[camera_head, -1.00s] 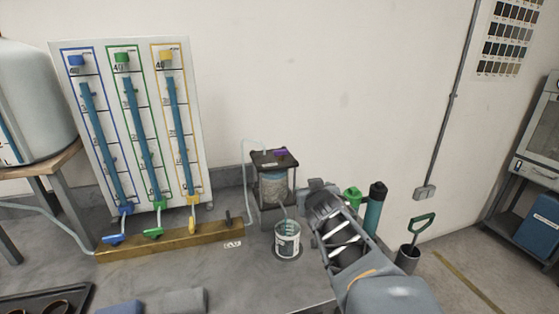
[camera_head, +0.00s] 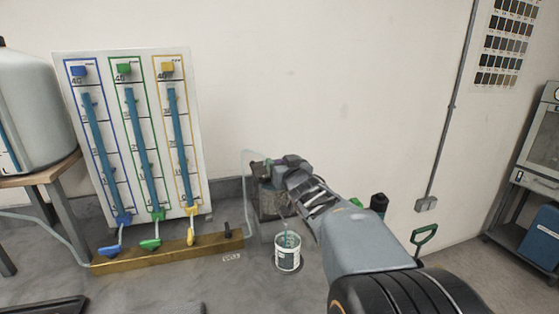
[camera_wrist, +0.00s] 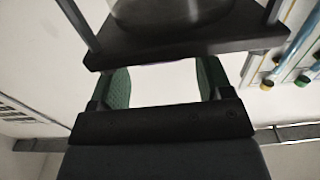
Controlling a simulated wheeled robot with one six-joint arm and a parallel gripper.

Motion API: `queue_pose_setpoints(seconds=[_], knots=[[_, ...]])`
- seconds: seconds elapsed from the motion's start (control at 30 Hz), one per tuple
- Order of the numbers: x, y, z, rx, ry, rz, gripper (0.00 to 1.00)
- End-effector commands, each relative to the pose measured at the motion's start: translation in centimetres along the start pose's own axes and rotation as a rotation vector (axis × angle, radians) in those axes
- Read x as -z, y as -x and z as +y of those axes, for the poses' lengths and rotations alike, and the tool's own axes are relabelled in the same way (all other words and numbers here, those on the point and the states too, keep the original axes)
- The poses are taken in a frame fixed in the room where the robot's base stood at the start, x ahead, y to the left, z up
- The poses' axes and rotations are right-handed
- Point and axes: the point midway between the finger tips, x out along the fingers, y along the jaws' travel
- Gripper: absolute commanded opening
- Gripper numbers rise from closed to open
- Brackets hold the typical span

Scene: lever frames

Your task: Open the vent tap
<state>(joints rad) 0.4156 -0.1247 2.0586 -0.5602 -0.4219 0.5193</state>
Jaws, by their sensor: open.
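My gripper (camera_head: 268,165) is at the top of the small framed cell (camera_head: 268,203) beside the wall and covers most of its top in the head view. In the wrist view my gripper (camera_wrist: 165,82) has its two green-padded fingers apart, with a pale gap between them. The cell's dark plate (camera_wrist: 185,40) lies just beyond the fingertips, with a clear cylinder against it. A thin purple edge shows at the plate between the fingers; the rest of that purple part is hidden. No label marks the vent tap, and I cannot see whether the fingers touch anything.
A white bucket (camera_head: 288,252) stands in front of the cell. A brass manifold (camera_head: 165,252) with blue, green and yellow levers and a black lever (camera_head: 228,230) lies left, below the tube panel (camera_head: 128,85). A clear tube rises beside the cell. Bottles stand behind my arm.

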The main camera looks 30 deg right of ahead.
Motion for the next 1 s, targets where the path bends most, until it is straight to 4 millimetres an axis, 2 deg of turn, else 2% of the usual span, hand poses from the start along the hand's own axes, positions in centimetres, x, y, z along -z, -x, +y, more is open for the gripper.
queue_pose_setpoints(seconds=[0.1,0.3,0.73,0.77,1.0], knots=[[-0.1,-1.9,-0.1,0.001,-0.001,-0.001,0.72],[0.0,-3.7,0.0,0.000,-0.001,0.000,0.72],[0.0,-4.4,0.0,0.000,0.000,0.000,0.72],[0.0,-4.4,0.0,0.000,0.000,0.000,0.71],[0.0,-4.4,0.0,0.000,0.000,0.000,0.48]])
